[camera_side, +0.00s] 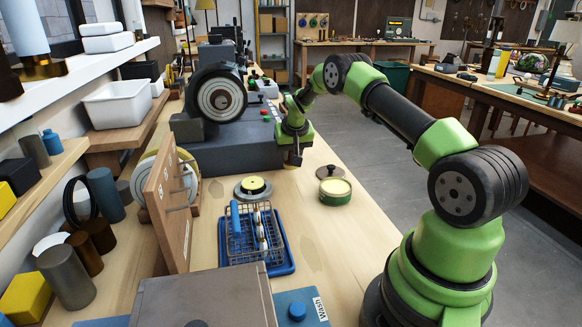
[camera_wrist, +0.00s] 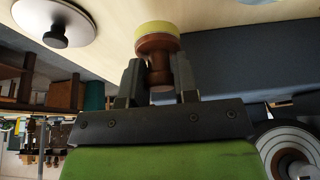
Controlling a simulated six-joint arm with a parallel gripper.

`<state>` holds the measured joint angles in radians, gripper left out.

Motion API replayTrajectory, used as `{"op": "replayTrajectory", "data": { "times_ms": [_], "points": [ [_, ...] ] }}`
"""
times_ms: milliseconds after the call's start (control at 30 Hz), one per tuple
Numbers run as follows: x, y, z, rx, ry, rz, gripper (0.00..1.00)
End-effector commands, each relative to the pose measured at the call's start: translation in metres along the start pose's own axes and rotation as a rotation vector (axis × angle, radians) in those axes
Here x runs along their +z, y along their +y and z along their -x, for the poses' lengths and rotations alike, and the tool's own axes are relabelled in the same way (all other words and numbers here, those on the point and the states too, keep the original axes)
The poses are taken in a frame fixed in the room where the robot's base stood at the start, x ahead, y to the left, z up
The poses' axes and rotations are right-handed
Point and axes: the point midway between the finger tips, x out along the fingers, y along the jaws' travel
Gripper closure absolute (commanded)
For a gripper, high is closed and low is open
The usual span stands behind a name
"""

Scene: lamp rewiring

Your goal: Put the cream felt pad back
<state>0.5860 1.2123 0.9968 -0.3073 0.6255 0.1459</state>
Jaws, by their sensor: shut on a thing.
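My gripper (camera_side: 293,163) hangs low over the bench, beside the front right of the grey machine. In the wrist view its two fingers (camera_wrist: 159,84) are shut around the narrow brown neck of a spool-shaped handle (camera_wrist: 158,60). A pale yellow-cream round pad (camera_wrist: 157,28) sits on the handle's far end, apparently the cream felt pad. In the side view the held piece is mostly hidden and too small to read.
A green tin (camera_side: 335,191) with cream contents stands right of the gripper, its knobbed lid (camera_side: 328,172) behind it. A wire basket (camera_side: 250,235) on a blue tray (camera_side: 284,257) stands in front. An upright wooden peg board (camera_side: 162,210) stands left. The grey machine (camera_side: 232,152) stands behind.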

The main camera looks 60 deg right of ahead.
Motion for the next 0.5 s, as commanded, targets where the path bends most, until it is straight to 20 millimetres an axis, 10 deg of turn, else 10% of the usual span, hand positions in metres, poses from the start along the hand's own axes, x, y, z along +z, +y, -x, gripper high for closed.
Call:
{"op": "replayTrajectory", "data": {
  "times_ms": [500],
  "points": [
    [0.016,0.000,-0.037,-0.002,0.001,0.001,0.93]
  ]
}}
